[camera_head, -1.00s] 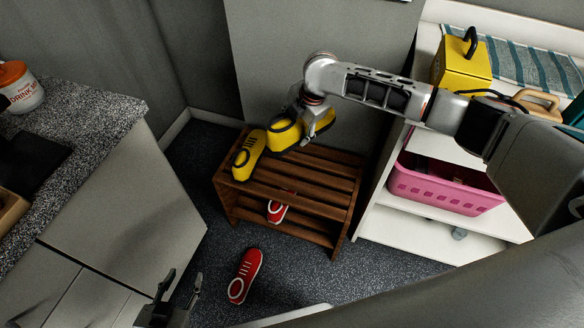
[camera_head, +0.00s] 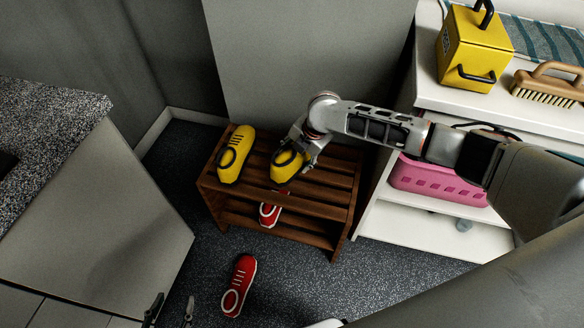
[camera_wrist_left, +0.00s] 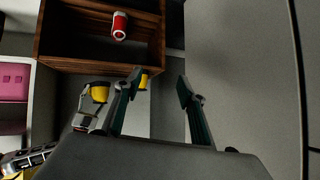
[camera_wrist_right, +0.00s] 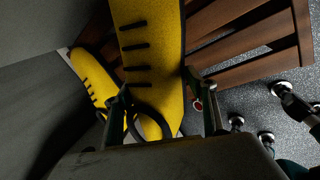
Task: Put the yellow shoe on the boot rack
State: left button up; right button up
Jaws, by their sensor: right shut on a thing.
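My right gripper (camera_head: 303,155) is shut on a yellow shoe (camera_head: 287,166) at the top slats of the brown wooden boot rack (camera_head: 328,181). I cannot tell whether its sole touches the slats. In the right wrist view the held shoe (camera_wrist_right: 152,50) sits between the fingers (camera_wrist_right: 165,105). Another yellow shoe (camera_head: 236,154) stands on the rack's top left, apart from the held one; it also shows in the right wrist view (camera_wrist_right: 92,78). My left gripper (camera_head: 168,312) is open and empty near the bottom edge, away from the rack; its spread fingers show in the left wrist view (camera_wrist_left: 160,88).
One red shoe (camera_head: 269,214) is on the rack's lower shelf, partly hidden. Another red shoe (camera_head: 238,286) lies on the floor in front. A white shelf (camera_head: 420,237) with a pink basket (camera_head: 436,181) stands right. A grey cabinet (camera_head: 95,215) stands left. The rack's top right is bare.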

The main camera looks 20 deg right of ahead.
notch_tip(320, 180, down, 2)
jog(key=shift+f, duration=0.1)
jog(key=shift+w+f+b, duration=0.1)
jog(key=shift+b, duration=0.3)
jog(key=f+b, duration=0.1)
jog(key=f, duration=0.1)
jog(key=f+b, duration=0.1)
jog(key=f, duration=0.1)
jog(key=shift+s+f, duration=0.2)
jog(key=shift+f, duration=0.1)
jog(key=shift+w+r, duration=0.1)
jog(key=shift+w, duration=0.05)
jog(key=shift+r, duration=0.25)
jog(key=o, duration=1.3)
jog(key=shift+f, duration=0.15)
pick_arm(q)
jog(key=shift+w+d+h, duration=0.25)
jog(key=shift+d+h, duration=0.05)
jog(key=shift+d, duration=0.65)
jog(key=shift+s, duration=0.1)
